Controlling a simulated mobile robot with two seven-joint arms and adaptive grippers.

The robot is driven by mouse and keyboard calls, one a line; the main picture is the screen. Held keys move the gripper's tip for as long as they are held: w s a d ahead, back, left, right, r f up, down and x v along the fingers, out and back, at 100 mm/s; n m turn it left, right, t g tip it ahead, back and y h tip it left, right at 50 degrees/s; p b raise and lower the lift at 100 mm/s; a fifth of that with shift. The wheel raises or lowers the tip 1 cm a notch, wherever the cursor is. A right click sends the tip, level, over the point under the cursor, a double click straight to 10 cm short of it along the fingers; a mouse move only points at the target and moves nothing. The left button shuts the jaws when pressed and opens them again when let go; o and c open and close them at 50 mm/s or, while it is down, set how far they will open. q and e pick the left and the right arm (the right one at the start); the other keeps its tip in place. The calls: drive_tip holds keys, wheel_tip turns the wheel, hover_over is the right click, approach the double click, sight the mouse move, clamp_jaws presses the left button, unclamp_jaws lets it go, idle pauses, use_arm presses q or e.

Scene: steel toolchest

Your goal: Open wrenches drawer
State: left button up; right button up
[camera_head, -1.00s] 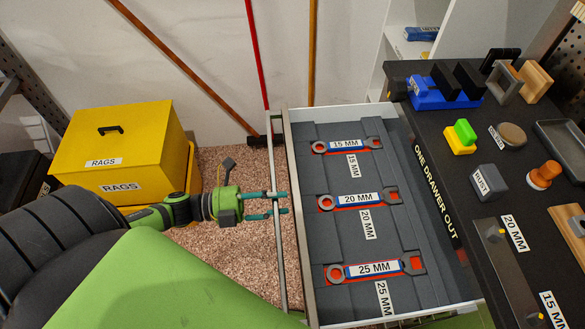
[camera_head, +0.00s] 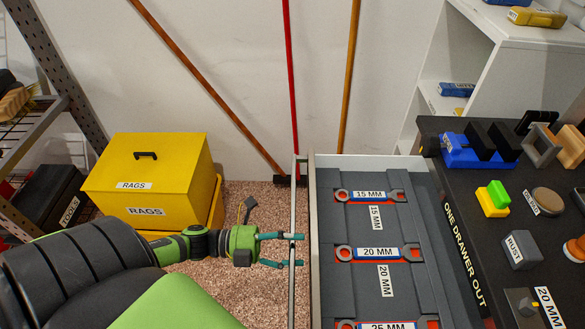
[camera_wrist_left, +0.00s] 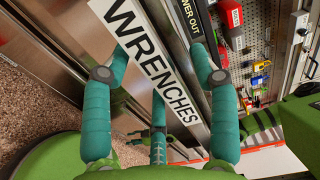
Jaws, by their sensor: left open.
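The wrenches drawer (camera_head: 313,290) stands pulled out from the chest, showing a grey liner with 15 MM (camera_head: 369,196), 20 MM (camera_head: 377,253) and 25 MM wrenches in red-backed slots. Its front carries a WRENCHES label (camera_wrist_left: 158,72) in the left wrist view. My left gripper (camera_head: 296,250) is at the drawer's handle bar (camera_head: 293,210), with its teal fingers apart and reaching over the bar from the left. In the left wrist view the fingers lie on either side of the label. Whether they touch the bar is unclear.
The black chest top (camera_head: 455,150) at right bears a blue holder (camera_head: 460,153), a RUST block (camera_head: 520,249) and other items. A yellow RAGS box (camera_head: 150,185) stands on the floor at left. Brooms lean on the back wall. Speckled floor lies between box and drawer.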

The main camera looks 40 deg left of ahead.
use_arm(q)
drive_tip(key=v, duration=1.2)
